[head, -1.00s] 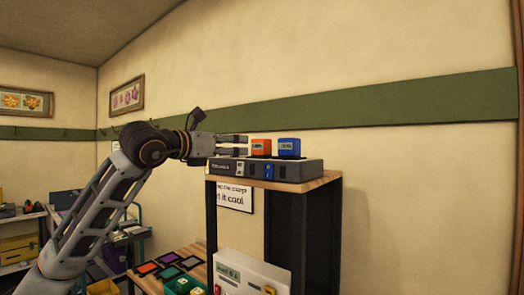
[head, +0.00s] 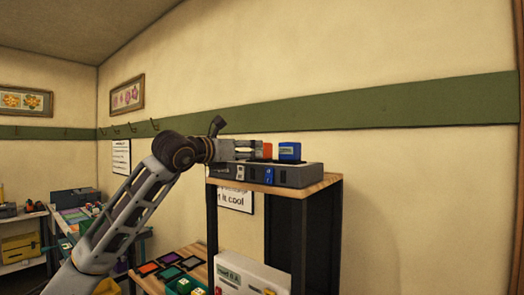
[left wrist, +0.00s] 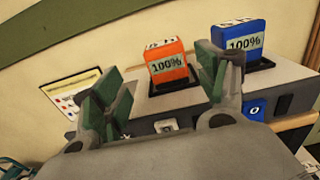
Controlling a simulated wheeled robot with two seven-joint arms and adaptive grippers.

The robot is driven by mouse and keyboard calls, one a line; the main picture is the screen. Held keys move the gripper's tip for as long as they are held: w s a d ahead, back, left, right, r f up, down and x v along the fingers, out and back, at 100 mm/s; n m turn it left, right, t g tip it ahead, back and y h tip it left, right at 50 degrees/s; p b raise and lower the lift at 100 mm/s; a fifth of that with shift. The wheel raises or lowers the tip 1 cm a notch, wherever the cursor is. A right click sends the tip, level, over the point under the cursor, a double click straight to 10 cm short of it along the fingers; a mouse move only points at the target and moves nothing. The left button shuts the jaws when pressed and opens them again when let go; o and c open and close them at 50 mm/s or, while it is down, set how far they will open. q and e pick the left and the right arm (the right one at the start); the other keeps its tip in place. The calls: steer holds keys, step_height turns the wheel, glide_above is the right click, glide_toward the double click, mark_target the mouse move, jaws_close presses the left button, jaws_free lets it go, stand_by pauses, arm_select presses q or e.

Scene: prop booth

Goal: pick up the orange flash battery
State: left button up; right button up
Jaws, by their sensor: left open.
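The orange flash battery (left wrist: 167,65) stands upright in a dark slot of the charger, its label reading 100% in the left wrist view. In the head view the orange battery (head: 267,151) is partly covered by my left gripper (head: 256,150). In the left wrist view my left gripper (left wrist: 158,95) is open, with its green-padded fingers apart and the orange battery showing between and beyond them, nearer the right finger. Whether a finger touches it I cannot tell. My right gripper is in neither view.
A blue battery (head: 289,151) stands close to the right of the orange one; it also reads 100% in the left wrist view (left wrist: 238,40). The grey charger (head: 290,175) sits on a wooden-topped stand (head: 325,181) against the wall. A lower wooden table (head: 190,254) holds coloured squares.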

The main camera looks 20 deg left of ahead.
arm_select(q)
steer(key=shift+x, duration=1.25)
steer(key=shift+p, duration=0.35)
steer(key=shift+w+d+r+p, duration=0.15)
steer(key=shift+w+d+p, duration=0.3)
steer(key=shift+w, duration=0.15)
steer(key=shift+w+d+r+p, duration=0.15)
steer(key=shift+w+d+p, duration=0.25)
steer(key=shift+w, duration=0.2)
steer(key=shift+p+x, duration=0.45)
steer(key=shift+x, duration=0.7)
steer(key=shift+f, duration=0.1)
steer(key=c, duration=1.5)
steer(key=shift+o, duration=0.2)
steer(key=shift+r+b, duration=0.55)
steer(key=shift+r, duration=4.5)
